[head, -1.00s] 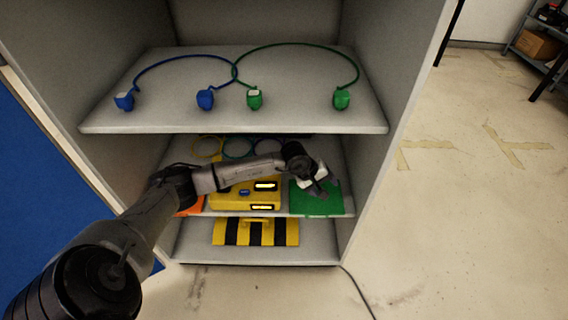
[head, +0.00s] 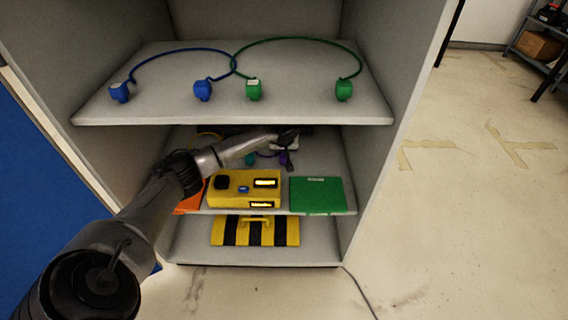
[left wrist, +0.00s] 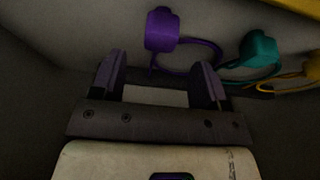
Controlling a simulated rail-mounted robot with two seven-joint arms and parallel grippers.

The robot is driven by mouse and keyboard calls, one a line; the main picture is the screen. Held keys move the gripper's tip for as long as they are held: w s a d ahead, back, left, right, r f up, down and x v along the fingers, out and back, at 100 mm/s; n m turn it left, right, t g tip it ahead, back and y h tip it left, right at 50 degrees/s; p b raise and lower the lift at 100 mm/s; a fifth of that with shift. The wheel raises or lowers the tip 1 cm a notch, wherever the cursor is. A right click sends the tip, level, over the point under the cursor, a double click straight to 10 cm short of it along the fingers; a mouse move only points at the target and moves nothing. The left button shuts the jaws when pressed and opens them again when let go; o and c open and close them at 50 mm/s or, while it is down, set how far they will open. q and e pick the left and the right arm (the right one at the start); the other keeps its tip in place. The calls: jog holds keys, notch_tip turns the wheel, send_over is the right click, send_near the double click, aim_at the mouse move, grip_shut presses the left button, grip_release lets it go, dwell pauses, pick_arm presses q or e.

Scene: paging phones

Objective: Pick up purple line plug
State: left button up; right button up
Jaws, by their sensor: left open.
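The purple line plug (left wrist: 162,30) is a small block with a purple cable, lying on the middle shelf. In the left wrist view it sits just beyond the open fingers of my left gripper (left wrist: 165,78), apart from them and near the middle of the gap. In the head view the purple plug (head: 284,158) shows small beside my left gripper (head: 288,150), which reaches into the middle shelf and partly hides the area. The gripper is empty. My right gripper is not in view.
A teal plug (left wrist: 260,52) and a yellow plug (left wrist: 314,66) lie beside the purple one. A yellow phone (head: 238,188) and a green panel (head: 317,194) stand at the shelf front. The upper shelf (head: 130,113) above the arm holds blue and green plugs.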

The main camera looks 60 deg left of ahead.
aim_at(284, 154)
pick_arm(q)
jog(key=shift+b+x, duration=1.45)
jog(key=shift+x, duration=1.05)
jog(key=shift+d, duration=0.1)
jog(key=shift+c, duration=0.5)
jog(key=shift+c, duration=0.6)
jog(key=c, duration=0.8)
